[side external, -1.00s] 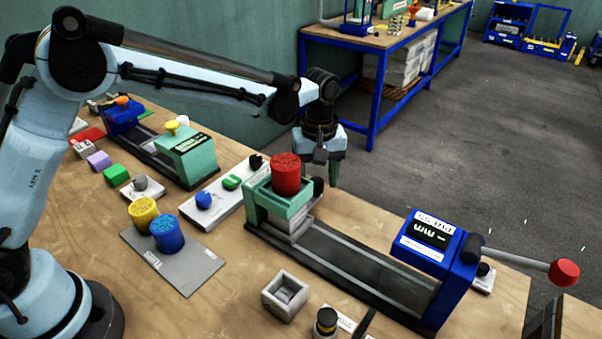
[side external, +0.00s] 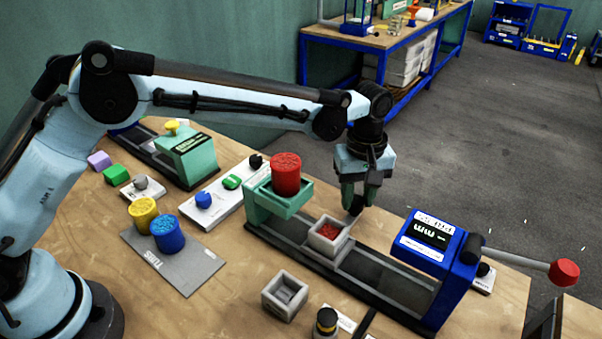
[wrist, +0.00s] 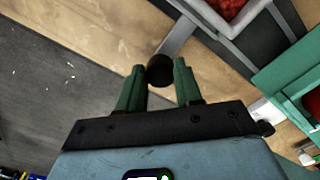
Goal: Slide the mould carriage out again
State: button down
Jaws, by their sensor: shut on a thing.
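The mould carriage (side external: 323,243), a light grey square box with red material inside, sits on the dark rails between the green frame and the blue press head. My gripper (side external: 358,203) is at its far side, fingers pointing down, shut on the carriage's black knob (wrist: 160,68). In the wrist view, the knob shows between the green fingertips (wrist: 158,84), and a grey bar joins it to the carriage (wrist: 207,18). The green frame (side external: 262,203) holds a red cylinder (side external: 286,172) on top and stands left of the carriage.
The blue press head (side external: 432,242) with a red-knobbed lever (side external: 563,272) stands at the right end of the rails (side external: 385,280). An empty grey box (side external: 285,295) lies in front. Rail between the carriage and the blue head is clear.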

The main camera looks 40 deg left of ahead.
jog(key=d, duration=0.2)
jog(key=shift+d, duration=0.4)
jog(key=c, duration=0.8)
grip_release()
jog(key=shift+o, duration=0.2)
notch_tip(320, 180, up, 12)
jog(key=shift+a+r, duration=0.1)
